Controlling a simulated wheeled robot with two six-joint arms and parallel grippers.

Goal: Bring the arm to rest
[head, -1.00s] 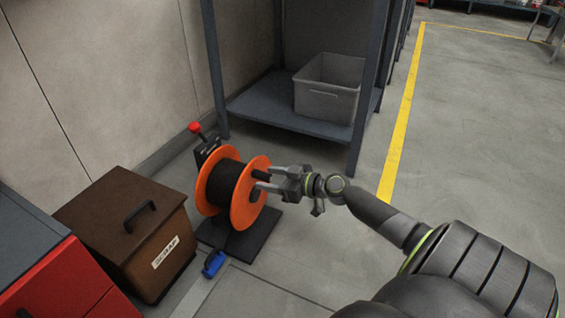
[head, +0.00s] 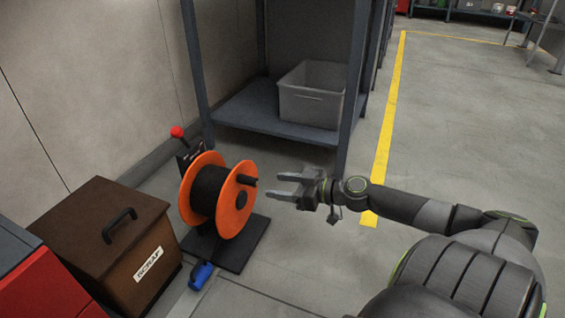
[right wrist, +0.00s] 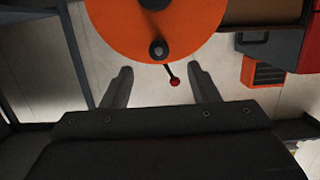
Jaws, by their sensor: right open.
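My right gripper (head: 278,184) is open and empty, to the right of an orange cable reel (head: 238,208) and apart from it. In the right wrist view its two fingers (right wrist: 160,88) stand apart with nothing between them, and the reel's orange flange (right wrist: 120,35) shows beyond. My right arm reaches in from the lower right of the head view, roughly level with the reel. My left gripper is not in view.
The reel stands on a dark base plate (head: 245,255) with a red-knobbed lever (head: 177,132) behind and a blue handle (head: 202,275) in front. A brown scrap box (head: 85,225) and red cabinet (head: 45,290) stand left. A shelf (head: 240,112) holds a grey bin (head: 311,100).

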